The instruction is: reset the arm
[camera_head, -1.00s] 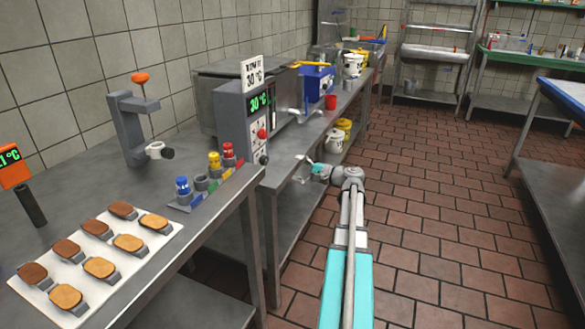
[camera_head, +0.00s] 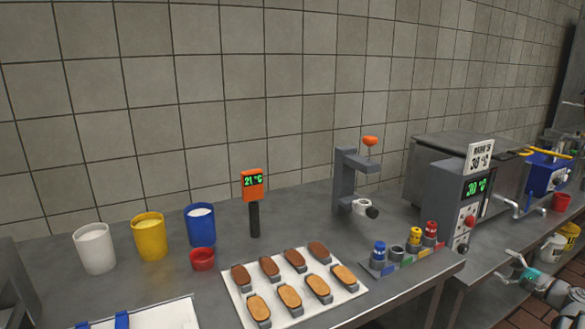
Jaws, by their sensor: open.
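My gripper (camera_head: 507,265) shows at the lower right of the head view, with a teal part behind its fingers. Its fingers are apart, with nothing seen between them. It is beside the front edge of the metal counter (camera_head: 330,220), to the right of the machine with the 30 °C display (camera_head: 463,200). The rest of my arm runs off the lower right corner and is mostly cut off.
A white tray (camera_head: 236,292) bears several brown and tan pieces. White (camera_head: 95,250), yellow (camera_head: 149,238) and blue (camera_head: 200,227) cups and a small red cup (camera_head: 203,259) stand left. Colored bottles (camera_head: 415,238) and a grey stand (camera_head: 345,180) are near the machine. Buckets (camera_head: 553,247) are below.

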